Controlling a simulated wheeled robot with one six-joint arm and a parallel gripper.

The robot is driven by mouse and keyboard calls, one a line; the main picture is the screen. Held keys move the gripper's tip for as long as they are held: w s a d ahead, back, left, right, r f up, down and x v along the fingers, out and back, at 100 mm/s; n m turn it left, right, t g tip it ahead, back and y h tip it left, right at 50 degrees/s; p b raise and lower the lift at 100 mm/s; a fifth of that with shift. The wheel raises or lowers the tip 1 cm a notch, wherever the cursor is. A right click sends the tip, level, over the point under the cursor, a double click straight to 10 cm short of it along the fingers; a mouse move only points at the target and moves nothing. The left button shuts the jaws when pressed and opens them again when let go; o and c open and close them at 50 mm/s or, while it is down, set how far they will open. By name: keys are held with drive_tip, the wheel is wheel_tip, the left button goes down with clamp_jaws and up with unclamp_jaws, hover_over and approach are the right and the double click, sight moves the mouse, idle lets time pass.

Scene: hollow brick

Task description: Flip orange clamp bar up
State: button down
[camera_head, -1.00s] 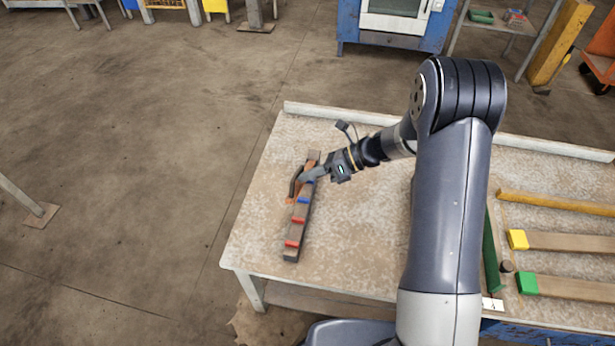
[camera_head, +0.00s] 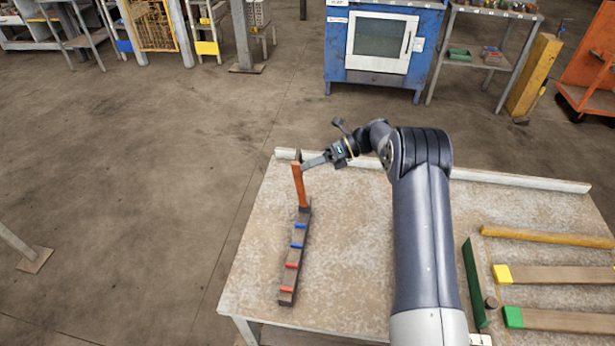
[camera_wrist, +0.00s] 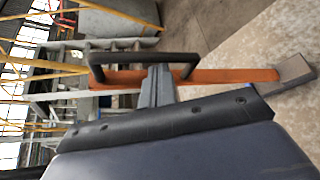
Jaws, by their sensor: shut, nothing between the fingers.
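The orange clamp bar (camera_head: 299,186) stands nearly upright from the far end of a dark fixture bar (camera_head: 293,262) on the table. The fixture carries two blue and two red blocks along its top. My gripper (camera_head: 305,165) is shut at the upper part of the bar, with nothing between its fingers. In the wrist view the orange bar (camera_wrist: 225,76) runs across the picture, with a black handle (camera_wrist: 140,57) on it. My fingers (camera_wrist: 157,85) reach the bar by the handle; whether they touch it I cannot tell.
The table (camera_head: 350,240) is clear around the fixture. At its right lie a green bar (camera_head: 475,283), a yellow rod (camera_head: 545,237) and wooden bars with yellow (camera_head: 502,274) and green ends (camera_head: 513,317). A low white rim (camera_head: 490,180) runs along the back edge.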

drive_tip(key=shift+w+d+r, duration=0.1)
drive_tip(key=shift+w, duration=1.1)
drive_tip(key=shift+w+d+r, duration=0.1)
drive_tip(key=shift+w, duration=1.05)
drive_tip(key=shift+w, duration=0.1)
